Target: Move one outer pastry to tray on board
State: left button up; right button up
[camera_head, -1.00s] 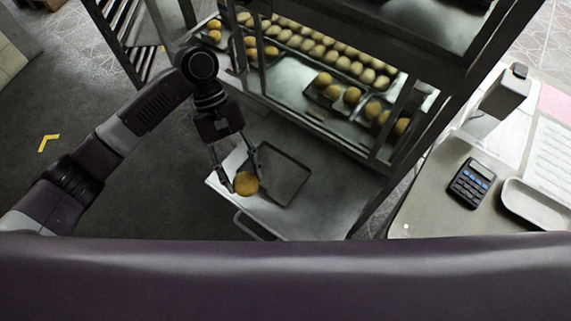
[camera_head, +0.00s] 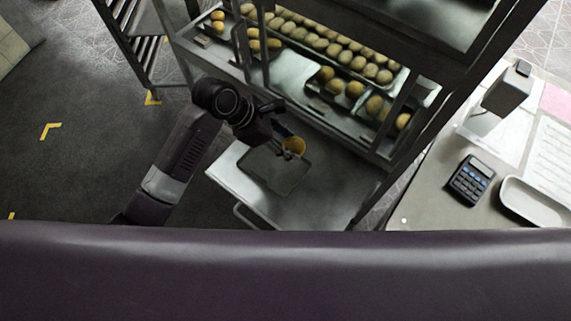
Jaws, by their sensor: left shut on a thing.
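My left gripper (camera_head: 287,147) is shut on a round golden pastry (camera_head: 296,144). It holds the pastry over the far right part of a dark tray (camera_head: 268,180). The tray lies on a light metal board (camera_head: 318,205) that juts out below the oven rack. The tray looks empty where it shows. The gripper hides part of the tray's far edge, and the height of the pastry above it is hard to tell. Several other pastries (camera_head: 354,89) sit in small trays on the rack shelf. My right gripper is not in view.
The metal rack (camera_head: 300,97) stands behind the board, with rows of paler rolls (camera_head: 345,57) further in. At the right, a counter holds a calculator (camera_head: 471,180) and a white tray (camera_head: 535,203).

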aim_at(294, 169)
pick_arm(q)
notch_tip(294, 169, down, 12)
jog(key=shift+f+b, duration=0.2)
jog(key=shift+b, duration=0.6)
jog(key=o, duration=0.9)
jog(key=p+v, duration=0.1)
jog(key=v, duration=1.1)
jog(key=shift+p, duration=0.35)
